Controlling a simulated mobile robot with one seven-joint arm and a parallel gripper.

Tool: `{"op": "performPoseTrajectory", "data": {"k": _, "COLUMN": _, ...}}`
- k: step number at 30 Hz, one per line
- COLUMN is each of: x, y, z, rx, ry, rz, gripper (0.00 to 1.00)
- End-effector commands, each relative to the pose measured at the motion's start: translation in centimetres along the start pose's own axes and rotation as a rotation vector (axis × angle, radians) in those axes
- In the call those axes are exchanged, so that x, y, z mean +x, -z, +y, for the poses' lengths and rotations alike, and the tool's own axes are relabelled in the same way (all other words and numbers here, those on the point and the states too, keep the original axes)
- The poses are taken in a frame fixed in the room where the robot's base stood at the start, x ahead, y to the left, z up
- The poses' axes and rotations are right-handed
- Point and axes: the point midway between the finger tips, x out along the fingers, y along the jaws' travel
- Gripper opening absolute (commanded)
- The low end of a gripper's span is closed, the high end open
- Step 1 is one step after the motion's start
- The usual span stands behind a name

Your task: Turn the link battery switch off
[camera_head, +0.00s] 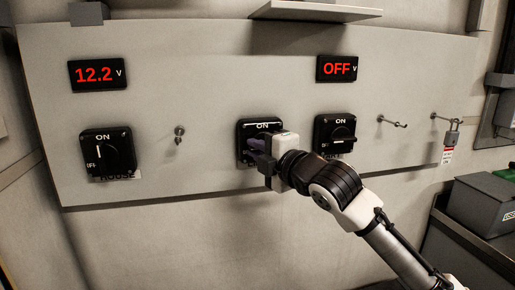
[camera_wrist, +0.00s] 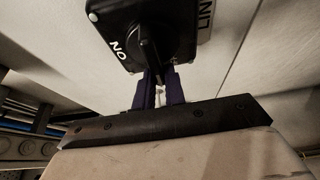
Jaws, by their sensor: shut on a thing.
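The link battery switch (camera_head: 242,143) is the middle black rotary switch on the grey panel, with ON printed at its top. In the wrist view the switch (camera_wrist: 181,36) shows its black knob (camera_wrist: 147,42), the ON mark and part of a LINK label. My gripper (camera_head: 262,147) is at this switch from the front right and covers much of it in the head view. In the wrist view the purple fingers of my gripper (camera_wrist: 158,90) are shut on the knob. The knob's exact angle is hard to tell because the gripper and viewing angle hide it.
A similar switch (camera_head: 108,150) stands left under a 12.2 V display (camera_head: 97,74). Another switch (camera_head: 334,133), close right of my gripper, is under an OFF display (camera_head: 337,68). Pegs (camera_head: 179,132) and a hanging padlock (camera_head: 452,137) stick out. A shelf (camera_head: 315,11) juts out above.

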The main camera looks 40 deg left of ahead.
Motion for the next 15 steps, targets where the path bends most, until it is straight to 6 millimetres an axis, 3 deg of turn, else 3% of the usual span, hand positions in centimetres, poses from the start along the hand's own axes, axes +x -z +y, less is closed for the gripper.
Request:
{"op": "performPoseTrajectory", "data": {"k": 11, "x": 0.00, "y": -0.10, "z": 0.05, "rx": -0.007, "ry": 0.001, "rz": -0.003, "gripper": 0.00}}
{"op": "performPoseTrajectory", "data": {"k": 12, "x": 0.00, "y": -0.10, "z": 0.05, "rx": -0.007, "ry": 0.001, "rz": -0.003, "gripper": 0.13}}
{"op": "performPoseTrajectory", "data": {"k": 15, "x": 0.00, "y": -0.09, "z": 0.04, "rx": -0.006, "ry": 0.001, "rz": -0.002, "gripper": 0.26}}
